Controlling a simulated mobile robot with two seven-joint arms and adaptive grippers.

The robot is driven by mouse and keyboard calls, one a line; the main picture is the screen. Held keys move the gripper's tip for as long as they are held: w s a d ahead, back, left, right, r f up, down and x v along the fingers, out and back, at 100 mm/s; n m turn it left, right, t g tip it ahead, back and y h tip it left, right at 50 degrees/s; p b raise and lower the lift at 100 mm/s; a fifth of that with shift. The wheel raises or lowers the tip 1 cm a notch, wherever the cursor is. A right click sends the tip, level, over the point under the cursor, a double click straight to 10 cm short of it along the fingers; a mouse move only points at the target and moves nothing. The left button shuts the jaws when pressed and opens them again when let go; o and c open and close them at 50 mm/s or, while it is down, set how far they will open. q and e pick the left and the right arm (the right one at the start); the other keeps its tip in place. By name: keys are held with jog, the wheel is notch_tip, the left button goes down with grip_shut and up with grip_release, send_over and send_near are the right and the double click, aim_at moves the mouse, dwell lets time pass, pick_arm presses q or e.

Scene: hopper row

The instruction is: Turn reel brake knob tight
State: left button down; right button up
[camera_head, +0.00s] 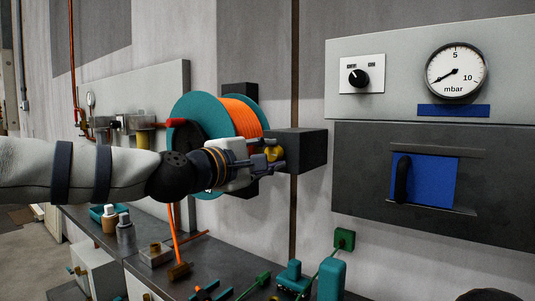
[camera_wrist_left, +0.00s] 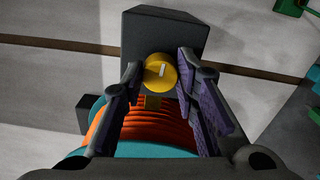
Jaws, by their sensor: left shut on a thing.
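The reel is a teal-flanged drum (camera_head: 187,107) wound with orange hose (camera_head: 242,115), mounted at the wall. The yellow brake knob (camera_head: 274,152) sits on the near side of a dark block (camera_head: 303,150) beside the reel. My left gripper (camera_head: 268,158) reaches in from the left and is shut on the knob. In the left wrist view the knob (camera_wrist_left: 160,72) lies between the fingertips, with a pale mark on its face. The dark block (camera_wrist_left: 160,35) is behind it and the orange hose (camera_wrist_left: 150,128) below. My right gripper is not seen.
A wall panel (camera_head: 400,107) at right carries a black switch, a mbar gauge (camera_head: 457,71) and a blue plate with a dark handle (camera_head: 402,180). A dark bench (camera_head: 225,262) below holds bottles, a brush and teal parts.

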pick_arm(q)
jog(key=m, duration=0.5)
jog(key=shift+f, duration=0.1)
dwell(0.5)
jog(key=c, duration=1.2)
grip_release()
jog(key=shift+c, duration=0.2)
jog(key=v, duration=1.2)
